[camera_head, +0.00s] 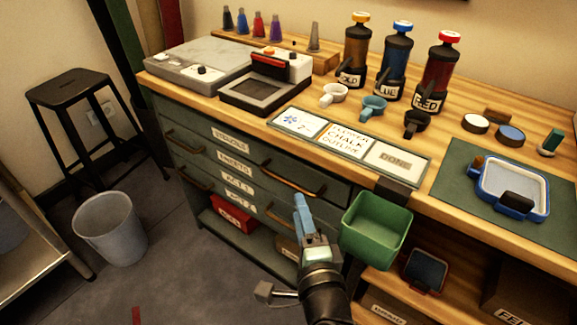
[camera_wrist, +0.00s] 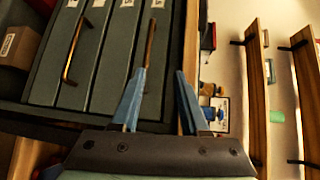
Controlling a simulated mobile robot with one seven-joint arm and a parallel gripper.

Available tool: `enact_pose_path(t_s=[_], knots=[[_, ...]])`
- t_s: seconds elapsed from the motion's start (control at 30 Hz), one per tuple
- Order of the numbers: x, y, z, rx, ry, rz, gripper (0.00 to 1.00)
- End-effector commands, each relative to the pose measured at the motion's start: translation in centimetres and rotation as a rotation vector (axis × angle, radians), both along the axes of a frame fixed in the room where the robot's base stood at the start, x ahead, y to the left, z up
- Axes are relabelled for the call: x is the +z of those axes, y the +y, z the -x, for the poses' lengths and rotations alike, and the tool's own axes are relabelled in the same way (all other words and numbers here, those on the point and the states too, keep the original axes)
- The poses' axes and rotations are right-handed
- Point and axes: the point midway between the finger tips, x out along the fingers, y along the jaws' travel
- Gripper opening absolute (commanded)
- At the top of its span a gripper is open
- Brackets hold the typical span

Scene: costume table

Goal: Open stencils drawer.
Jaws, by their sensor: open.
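The grey-green drawer unit sits under the wooden worktop. The stencils drawer (camera_head: 230,134) carries the top white label in the head view, just below the worktop. A brown bar handle (camera_head: 293,180) crosses the upper right of the drawer fronts. My gripper (camera_head: 303,205) is in front of the unit, just below that handle in the head view. In the wrist view my gripper (camera_wrist: 160,72) has its two blue fingers apart and nothing held. A bar handle (camera_wrist: 150,45) lies just beyond the fingertips, nearer the left finger. I cannot tell whether it touches. The drawers look shut.
A green bin (camera_head: 375,228) hangs on the front edge, right of my gripper. Lower drawers have another bar handle (camera_wrist: 72,62). Bottles, cups and a label board (camera_head: 350,145) stand on the worktop (camera_head: 440,125). A stool (camera_head: 75,95) and waste bin (camera_head: 108,228) are left.

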Motion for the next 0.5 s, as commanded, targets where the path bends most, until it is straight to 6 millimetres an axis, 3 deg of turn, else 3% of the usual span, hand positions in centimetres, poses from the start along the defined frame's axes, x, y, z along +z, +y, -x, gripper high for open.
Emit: enact_pose_path(t_s=[0.07,0.17,0.5], knots=[[-1.7,-0.1,0.5,-0.008,0.040,-0.070,0.44],[-2.3,0.0,-0.1,-0.010,0.049,-0.097,0.44],[-3.2,1.1,-6.0,-0.007,0.045,-0.090,0.44]])
